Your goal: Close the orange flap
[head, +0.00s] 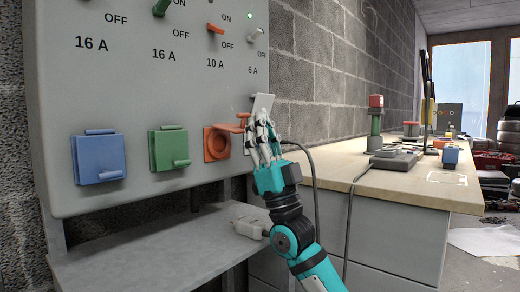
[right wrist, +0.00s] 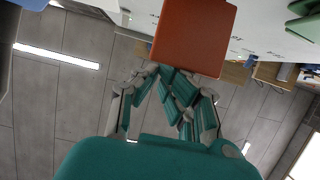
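The orange socket (head: 216,144) is on the grey panel. Its orange flap (head: 227,128) is raised and sticks out from the panel, so the round opening below shows. My right gripper (head: 258,121) is just right of the flap, in front of the panel. In the right wrist view the orange flap (right wrist: 195,38) fills the top middle. The fingertips (right wrist: 163,72) come together at its lower edge; I cannot tell whether they touch it. The fingers look closed with nothing visible between them. My left gripper is not in view.
A blue flap (head: 98,158) and a green flap (head: 168,149) are left of the orange socket. A raised grey flap (head: 263,104) is right behind my right gripper. A grey plug (head: 250,227) lies on the shelf (head: 150,252) below. A wooden bench (head: 400,185) stands right.

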